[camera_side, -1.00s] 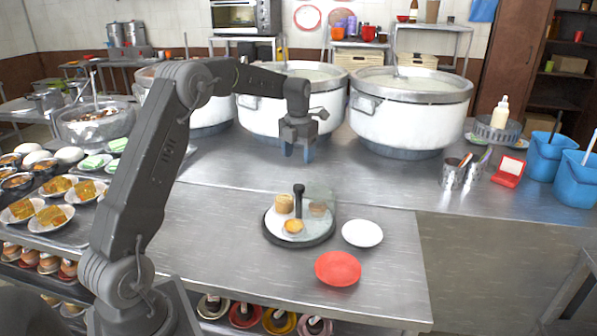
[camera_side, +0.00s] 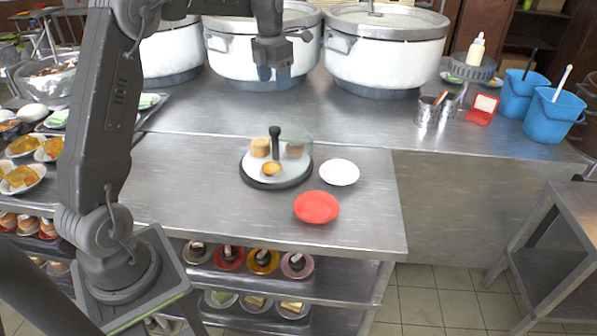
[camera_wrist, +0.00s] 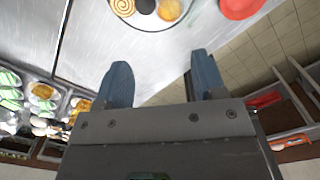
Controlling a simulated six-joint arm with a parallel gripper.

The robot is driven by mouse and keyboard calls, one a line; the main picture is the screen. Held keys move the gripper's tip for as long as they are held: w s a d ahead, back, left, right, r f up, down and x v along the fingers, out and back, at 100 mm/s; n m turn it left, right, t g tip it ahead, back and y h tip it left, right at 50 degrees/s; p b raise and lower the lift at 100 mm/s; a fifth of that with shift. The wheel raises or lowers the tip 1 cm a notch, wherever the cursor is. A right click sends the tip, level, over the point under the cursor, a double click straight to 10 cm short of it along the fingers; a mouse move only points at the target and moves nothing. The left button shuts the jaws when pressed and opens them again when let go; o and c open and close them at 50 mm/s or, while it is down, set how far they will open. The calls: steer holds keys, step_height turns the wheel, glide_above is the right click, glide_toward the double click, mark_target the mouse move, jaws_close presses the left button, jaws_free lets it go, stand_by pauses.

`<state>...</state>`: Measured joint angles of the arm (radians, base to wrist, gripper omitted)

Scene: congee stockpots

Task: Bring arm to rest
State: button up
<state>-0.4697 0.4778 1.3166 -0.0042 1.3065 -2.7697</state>
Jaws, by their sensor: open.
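My gripper (camera_side: 273,74) hangs in the air above the steel counter, in front of the white stockpots. It also shows in the wrist view (camera_wrist: 158,82), its two blue fingers apart with nothing between them. Beneath and in front of it, a round black-rimmed serving stand (camera_side: 277,184) with a dark knob and a clear cover holds small pastries. In the wrist view the stand (camera_wrist: 148,22) is partly cut off by the top edge. A white plate (camera_side: 339,172) and a red plate (camera_side: 317,207) lie to the right of the stand, both empty.
Large stockpots (camera_side: 385,55) line the back of the counter. Blue tubs (camera_side: 552,112), metal cups (camera_side: 427,112) and a red box (camera_side: 482,109) stand at right. Dishes of food (camera_side: 22,178) crowd the left. Shelves below hold several bowls (camera_side: 263,260). The counter between pots and stand is clear.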

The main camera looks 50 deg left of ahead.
steer(key=s+d+r+m+t, duration=0.1)
steer(key=s+d+r+m, duration=0.2)
steer(key=s+d+m, duration=0.5)
steer(key=s+d+r+m+t, duration=0.2)
steer(key=s+d+r+m, duration=0.1)
steer(key=d+m, duration=0.55)
steer(key=s+d+f+m+t, duration=0.1)
steer(key=s+d+f+m, duration=0.1)
steer(key=s+m, duration=0.5)
steer(key=s+d+f+m+t, duration=0.1)
steer(key=s+d+m, duration=0.3)
steer(key=s+m, duration=0.4)
steer(key=f+m, duration=0.1)
steer(key=m, duration=0.4)
steer(key=shift+s+d+f+m, duration=0.15)
steer(key=shift+d+f+m, duration=0.1)
steer(key=shift+m, duration=0.1)
